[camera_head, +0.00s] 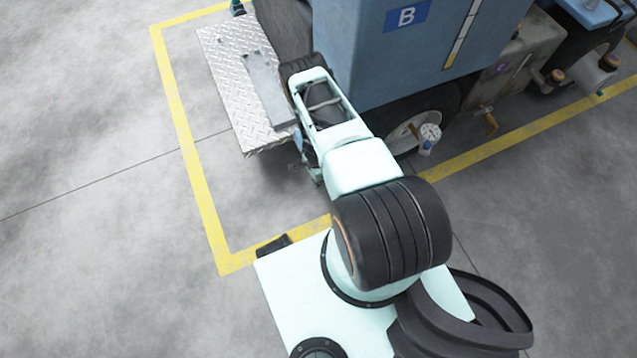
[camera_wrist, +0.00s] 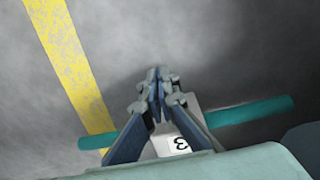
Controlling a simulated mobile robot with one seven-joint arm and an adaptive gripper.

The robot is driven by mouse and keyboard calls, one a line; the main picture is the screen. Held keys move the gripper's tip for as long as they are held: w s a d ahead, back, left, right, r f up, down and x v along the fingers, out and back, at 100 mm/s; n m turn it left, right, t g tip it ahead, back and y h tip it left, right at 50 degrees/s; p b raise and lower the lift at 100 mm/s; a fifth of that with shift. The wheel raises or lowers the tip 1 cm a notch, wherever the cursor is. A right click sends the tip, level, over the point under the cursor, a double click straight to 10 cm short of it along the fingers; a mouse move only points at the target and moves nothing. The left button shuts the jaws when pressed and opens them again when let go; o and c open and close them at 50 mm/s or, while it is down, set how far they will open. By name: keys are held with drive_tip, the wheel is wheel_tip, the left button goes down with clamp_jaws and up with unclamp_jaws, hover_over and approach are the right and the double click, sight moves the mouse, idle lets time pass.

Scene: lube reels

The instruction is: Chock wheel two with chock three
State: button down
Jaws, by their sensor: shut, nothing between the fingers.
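My gripper (camera_wrist: 157,75) is shut and empty in the wrist view, its fingertips together above the grey floor. A pale chock marked 3 (camera_wrist: 180,146) shows behind the finger linkages, with a teal bar (camera_wrist: 255,111) sticking out to both sides. The fingers cover part of this chock, and I cannot tell whether they touch it. In the head view, a wheel (camera_head: 408,132) sits under the blue machine right of my arm, and a dark tyre (camera_head: 285,28) sits at its upper left. No wheel number is readable. In the head view my gripper (camera_head: 314,180) is partly hidden by my arm.
The blue machine marked B (camera_head: 407,17) stands behind my arm. A diamond-plate step (camera_head: 228,82) juts out left of the gripper. Yellow floor lines (camera_head: 190,150) frame the area. Open grey floor lies to the left.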

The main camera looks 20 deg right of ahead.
drive_tip(key=shift+w+r+m+p, duration=0.6)
drive_tip(key=shift+w+r+p, duration=0.25)
drive_tip(key=shift+r, duration=3.75)
wheel_tip(320, 180, down, 11)
drive_tip(key=b, duration=0.4)
drive_tip(key=shift+s+r+b, duration=0.15)
drive_tip(key=shift+r+b, duration=0.05)
drive_tip(key=shift+b, duration=0.2)
drive_tip(key=d, duration=0.2)
drive_tip(key=shift+d+r, duration=0.5)
drive_tip(key=shift+d, duration=0.5)
drive_tip(key=shift+d, duration=0.15)
